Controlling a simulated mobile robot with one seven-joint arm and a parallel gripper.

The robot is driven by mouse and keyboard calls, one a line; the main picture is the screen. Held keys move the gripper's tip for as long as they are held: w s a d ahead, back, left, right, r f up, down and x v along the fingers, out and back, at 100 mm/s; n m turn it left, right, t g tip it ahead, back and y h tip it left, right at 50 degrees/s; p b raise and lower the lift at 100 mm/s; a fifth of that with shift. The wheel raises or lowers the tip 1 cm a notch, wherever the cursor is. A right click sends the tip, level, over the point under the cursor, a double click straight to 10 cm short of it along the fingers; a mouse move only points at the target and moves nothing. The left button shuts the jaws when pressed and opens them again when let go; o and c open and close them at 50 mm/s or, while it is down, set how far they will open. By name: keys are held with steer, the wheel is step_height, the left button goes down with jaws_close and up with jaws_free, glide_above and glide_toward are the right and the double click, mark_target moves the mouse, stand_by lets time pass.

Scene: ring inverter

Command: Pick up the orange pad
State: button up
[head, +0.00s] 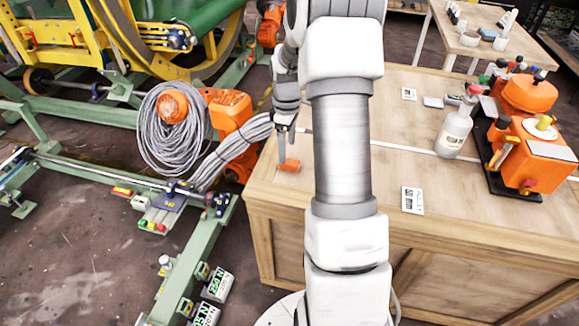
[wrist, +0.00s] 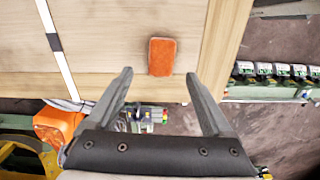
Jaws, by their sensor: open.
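The orange pad (head: 289,166) is a small flat rounded rectangle lying on the wooden crate top (head: 410,110), near its left edge. In the wrist view the pad (wrist: 161,57) shows whole, beyond the fingertips and between their lines, a little nearer the right finger. My gripper (wrist: 158,75) is open with nothing between its fingers. In the head view my gripper (head: 287,135) hangs above the pad, pointing down, partly hidden by my arm. The head view does not clearly show the gap between fingertips and pad.
A white bottle (head: 454,132) and an orange machine (head: 530,150) on a black tray stand at the crate's right. Printed labels (head: 412,200) lie on the crate. An orange unit with grey cable coils (head: 172,125) stands just left of the crate. The crate top around the pad is clear.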

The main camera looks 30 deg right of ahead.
mark_target(290, 161)
steer(key=f, duration=0.1)
steer(key=f+b, duration=0.1)
steer(key=f, duration=0.1)
steer(key=f+b, duration=0.1)
steer(key=f, duration=0.1)
steer(key=shift+s+d, duration=0.15)
steer(key=shift+s, duration=0.15)
jaws_close()
